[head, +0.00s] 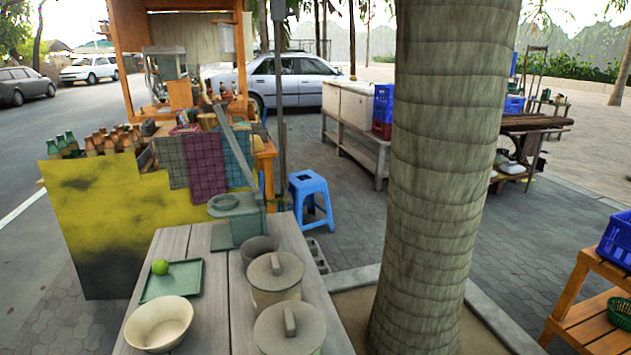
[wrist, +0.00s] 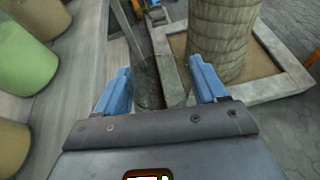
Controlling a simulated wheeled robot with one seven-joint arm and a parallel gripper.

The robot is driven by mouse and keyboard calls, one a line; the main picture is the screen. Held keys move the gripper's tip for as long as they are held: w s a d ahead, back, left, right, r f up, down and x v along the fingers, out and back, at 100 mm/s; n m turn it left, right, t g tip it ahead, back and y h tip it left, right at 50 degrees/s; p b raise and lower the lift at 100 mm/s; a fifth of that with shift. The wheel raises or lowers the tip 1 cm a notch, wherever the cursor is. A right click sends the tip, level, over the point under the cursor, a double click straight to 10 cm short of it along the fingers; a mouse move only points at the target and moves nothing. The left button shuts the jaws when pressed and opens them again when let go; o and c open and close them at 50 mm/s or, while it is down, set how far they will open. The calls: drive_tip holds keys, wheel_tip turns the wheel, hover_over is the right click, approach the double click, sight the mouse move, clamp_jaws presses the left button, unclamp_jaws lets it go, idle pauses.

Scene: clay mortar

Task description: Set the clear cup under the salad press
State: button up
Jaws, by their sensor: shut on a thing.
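In the wrist view, my gripper (wrist: 160,72) has its two blue fingers set apart, closed around a clear, see-through cup (wrist: 150,88). The cup's outline is faint, and the ground and a kerb show through it. In the head view, the grey-green salad press (head: 236,208) stands at the far end of the plank table, with its long lever arm slanting up to the left. A flat base lies under its round ring. My gripper and the cup do not show in the head view.
On the plank table (head: 190,240) are a green tray (head: 183,284) with a lime (head: 160,267), a cream bowl (head: 158,325), a grey mortar (head: 258,246) and lidded pots (head: 275,282). A thick tree trunk (head: 440,150) rises right of the table.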

drive_tip(key=s+f+m+h, duration=0.1)
drive_tip(key=s+f+h, duration=0.1)
drive_tip(key=s+f, duration=0.3)
wheel_tip(320, 180, down, 3)
drive_tip(key=shift+a+f+m, duration=0.2)
drive_tip(key=shift+a+m, duration=0.2)
drive_tip(key=shift+d, duration=0.15)
